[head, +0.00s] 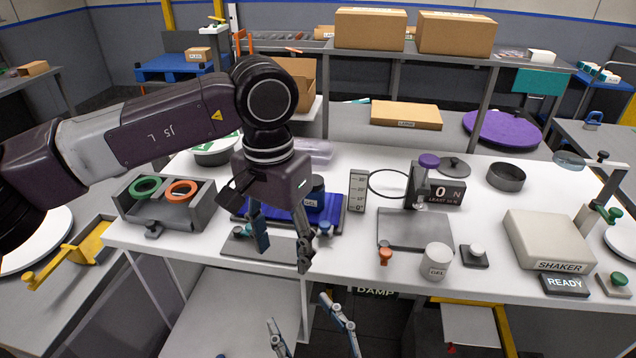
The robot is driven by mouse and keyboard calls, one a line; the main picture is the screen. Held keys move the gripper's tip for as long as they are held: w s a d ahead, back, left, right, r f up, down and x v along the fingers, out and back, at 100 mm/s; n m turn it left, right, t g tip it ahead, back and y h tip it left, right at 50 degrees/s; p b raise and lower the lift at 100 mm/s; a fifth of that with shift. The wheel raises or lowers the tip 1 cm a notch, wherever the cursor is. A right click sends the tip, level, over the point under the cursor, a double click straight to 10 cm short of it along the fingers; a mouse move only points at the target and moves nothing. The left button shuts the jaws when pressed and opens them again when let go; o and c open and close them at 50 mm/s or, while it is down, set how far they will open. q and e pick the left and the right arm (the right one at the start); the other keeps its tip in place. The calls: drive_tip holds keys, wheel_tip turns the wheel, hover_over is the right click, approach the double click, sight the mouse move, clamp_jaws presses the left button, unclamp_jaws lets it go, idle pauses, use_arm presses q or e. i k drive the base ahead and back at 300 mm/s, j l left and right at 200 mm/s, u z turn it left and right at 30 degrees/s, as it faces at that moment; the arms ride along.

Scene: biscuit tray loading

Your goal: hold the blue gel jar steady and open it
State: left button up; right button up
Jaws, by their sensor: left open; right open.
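A blue jar with a dark lid (317,184) and a GEL label stands at the blue tray (339,214), partly hidden behind my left gripper. My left gripper (283,252) is open and points down in front of the blue tray, over the grey plate. Its fingers are apart with nothing between them, and I see no contact with the jar. My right gripper (298,310) is open and empty, low in front of the table's front edge. A white jar marked GEL (437,262) stands farther right, near the front edge.
A grey holder (167,212) with a green and an orange ring is left of the blue tray. A ruler block (357,191), a force display (441,192), a flat grey plate (415,229) and a shaker (549,241) stand to the right.

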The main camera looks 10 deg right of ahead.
sight(314, 201)
drive_tip(key=i+l, duration=0.25)
drive_tip(key=i, duration=0.25)
drive_tip(key=i+l, duration=0.2)
drive_tip(key=i, duration=0.25)
